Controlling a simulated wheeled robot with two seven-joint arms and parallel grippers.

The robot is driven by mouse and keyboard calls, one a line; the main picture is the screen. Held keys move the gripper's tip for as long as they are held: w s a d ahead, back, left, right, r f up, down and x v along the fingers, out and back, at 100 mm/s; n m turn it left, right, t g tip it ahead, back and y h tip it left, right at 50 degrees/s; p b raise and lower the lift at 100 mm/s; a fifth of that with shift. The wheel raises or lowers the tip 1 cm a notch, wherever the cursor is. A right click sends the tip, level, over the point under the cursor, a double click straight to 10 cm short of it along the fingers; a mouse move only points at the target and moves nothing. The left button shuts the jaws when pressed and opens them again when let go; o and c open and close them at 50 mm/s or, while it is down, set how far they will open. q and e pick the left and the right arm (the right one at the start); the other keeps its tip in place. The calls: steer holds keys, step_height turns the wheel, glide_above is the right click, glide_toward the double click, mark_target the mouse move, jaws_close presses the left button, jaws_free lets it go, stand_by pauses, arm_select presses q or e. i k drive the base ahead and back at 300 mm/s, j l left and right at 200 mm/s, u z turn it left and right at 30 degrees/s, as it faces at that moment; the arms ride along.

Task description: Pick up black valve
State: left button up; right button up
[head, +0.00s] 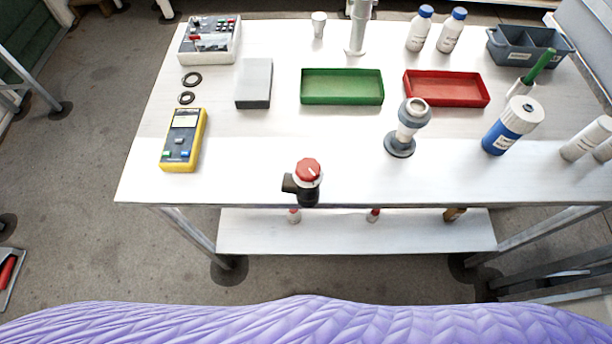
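The black valve (307,196) stands near the front edge of the white table (240,187), a little left of the table's middle. It has a black body with a side port to the left and a round red and white knob on top. Nothing touches it. Neither of my grippers shows in the head view.
Behind the valve are a green tray (342,87), a red tray (447,89) and a grey block (254,84). A yellow meter (183,140) lies left, and a grey-white fitting (401,143) and blue-white bottle (513,126) stand right. The tabletop around the valve is clear.

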mark_target(307, 194)
steer(key=j+z, duration=0.4)
steer(key=j, duration=0.15)
steer(key=j+z, duration=0.45)
steer(key=j, duration=0.15)
steer(key=k+j+z, duration=0.15)
steer(key=j+z, duration=0.25)
steer(key=j, duration=0.15)
